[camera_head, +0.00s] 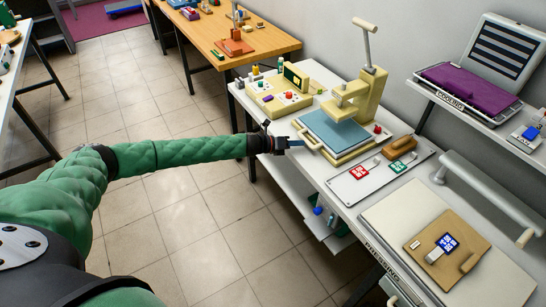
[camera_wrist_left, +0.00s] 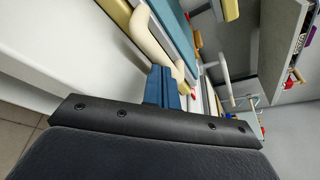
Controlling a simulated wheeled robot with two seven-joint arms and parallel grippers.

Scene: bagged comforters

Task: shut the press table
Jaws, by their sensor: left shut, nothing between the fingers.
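The press (camera_head: 371,88) is a cream machine with an upright lever, standing on the white bench. Its table is a flat blue-topped plate (camera_head: 329,128) that sticks out toward the front left of the press head. A cream loop handle (camera_head: 311,147) is on the table's near-left edge. My left gripper (camera_head: 297,144) is shut and empty right by this handle; whether it touches cannot be told. In the left wrist view, the blue fingertips (camera_wrist_left: 161,86) are together beside the curved cream handle (camera_wrist_left: 150,38), with the blue plate (camera_wrist_left: 174,28) beyond. My right gripper is out of view.
A cream control box (camera_head: 284,94) with buttons stands left of the press. A grey tray (camera_head: 378,175) with red and green tags and a brown block lies on the near side. A tan board (camera_head: 447,250) lies farther right. The floor left of the bench is clear.

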